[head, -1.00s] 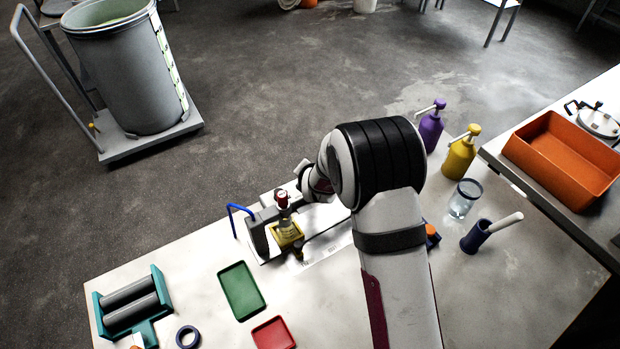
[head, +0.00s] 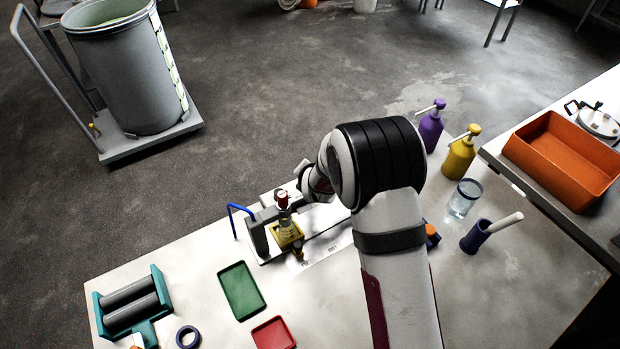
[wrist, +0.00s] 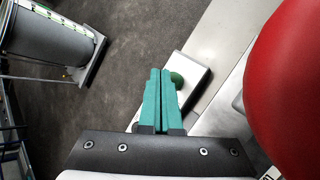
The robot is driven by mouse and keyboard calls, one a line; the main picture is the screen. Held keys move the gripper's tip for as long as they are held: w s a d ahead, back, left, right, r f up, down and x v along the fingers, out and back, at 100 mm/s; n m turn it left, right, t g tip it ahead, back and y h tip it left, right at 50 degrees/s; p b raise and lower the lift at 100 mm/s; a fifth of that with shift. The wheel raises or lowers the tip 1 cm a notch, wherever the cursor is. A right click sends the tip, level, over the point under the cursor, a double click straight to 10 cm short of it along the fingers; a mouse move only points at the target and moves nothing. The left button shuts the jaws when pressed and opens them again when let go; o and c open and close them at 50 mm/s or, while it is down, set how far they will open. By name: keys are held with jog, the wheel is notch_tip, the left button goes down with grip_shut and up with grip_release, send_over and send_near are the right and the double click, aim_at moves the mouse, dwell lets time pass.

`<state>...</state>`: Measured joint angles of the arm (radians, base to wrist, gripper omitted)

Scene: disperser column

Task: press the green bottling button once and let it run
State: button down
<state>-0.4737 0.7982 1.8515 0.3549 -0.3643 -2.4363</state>
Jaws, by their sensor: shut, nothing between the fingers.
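The green button (wrist: 177,78) sits on a pale box (wrist: 186,82) in the wrist view. My gripper (wrist: 160,72) has teal fingers, shut with nothing between them. The fingertips lie just left of the button in that view; whether they touch it I cannot tell. In the head view my arm hides the button and the fingers. The bottling stand (head: 258,238) with a blue tube (head: 240,208) stands on the table, with a red-capped bottle (head: 283,212) in a yellow holder (head: 290,235).
A large red rounded shape (wrist: 287,75) fills the right of the wrist view, close to the camera. Green (head: 241,290) and red (head: 273,334) trays lie in front of the stand. Purple (head: 431,128) and yellow (head: 459,155) pump bottles and a clear jar (head: 464,198) stand right of my arm.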

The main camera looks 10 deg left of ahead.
jog(key=shift+f, duration=0.1)
dwell(0.6)
jog(key=shift+f, duration=0.3)
jog(key=shift+f, duration=0.5)
dwell(0.7)
jog(key=shift+r, duration=0.95)
jog(key=shift+r, duration=2.5)
